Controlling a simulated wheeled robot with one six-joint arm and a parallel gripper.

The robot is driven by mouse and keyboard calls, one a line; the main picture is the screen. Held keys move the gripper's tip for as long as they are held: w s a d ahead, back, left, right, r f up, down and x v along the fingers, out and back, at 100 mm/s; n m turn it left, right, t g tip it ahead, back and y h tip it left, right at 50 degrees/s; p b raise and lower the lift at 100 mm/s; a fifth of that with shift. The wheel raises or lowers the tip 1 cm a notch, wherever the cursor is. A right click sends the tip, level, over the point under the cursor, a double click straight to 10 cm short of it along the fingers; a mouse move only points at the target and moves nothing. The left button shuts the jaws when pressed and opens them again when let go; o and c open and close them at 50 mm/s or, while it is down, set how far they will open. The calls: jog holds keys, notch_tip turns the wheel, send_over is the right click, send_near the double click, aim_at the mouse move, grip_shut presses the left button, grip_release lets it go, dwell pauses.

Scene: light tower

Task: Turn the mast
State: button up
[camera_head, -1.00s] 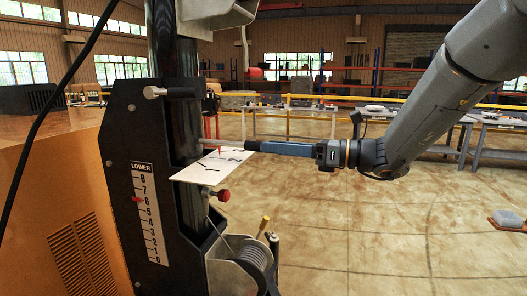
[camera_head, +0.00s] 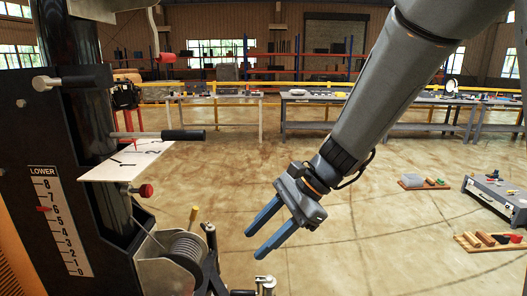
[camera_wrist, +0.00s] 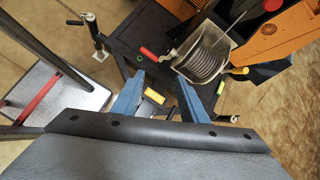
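The mast (camera_head: 68,40) is a dark upright tube at the left in the head view, beside a black plate with a "LOWER" number scale (camera_head: 60,222). A bar with a black grip (camera_head: 185,135) sticks out from it to the right, above a white panel (camera_head: 125,162). My gripper (camera_head: 254,244) is open and empty, pointing down and left, to the right of and below the bar, apart from it. In the wrist view the open blue fingers (camera_wrist: 161,80) frame the dark base, with the cable winch (camera_wrist: 205,55) just beyond them.
A red knob (camera_head: 146,190) sits under the white panel. The winch drum (camera_head: 186,250) with a yellow-handled crank stands below. Tables and a yellow rail line the back. A grey case (camera_head: 495,198) and a wooden tray (camera_head: 490,241) lie on the floor at right.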

jog(key=s+d+f+n+t+h, duration=0.1)
jog(key=s+d+f+n+h, duration=0.1)
jog(key=d+n, duration=0.2)
jog(key=s+d+f+n+h, duration=0.2)
jog(key=d+f+n+h, duration=0.1)
jog(key=d, duration=0.6)
jog(key=s+d+f+n+t+h, duration=0.1)
jog(key=s+d+f+n+h, duration=0.1)
jog(key=d+n, duration=0.3)
jog(key=d+f+h, duration=0.1)
jog(key=d, duration=0.1)
jog(key=shift+s+d+t, duration=0.3)
jog(key=shift+s, duration=0.05)
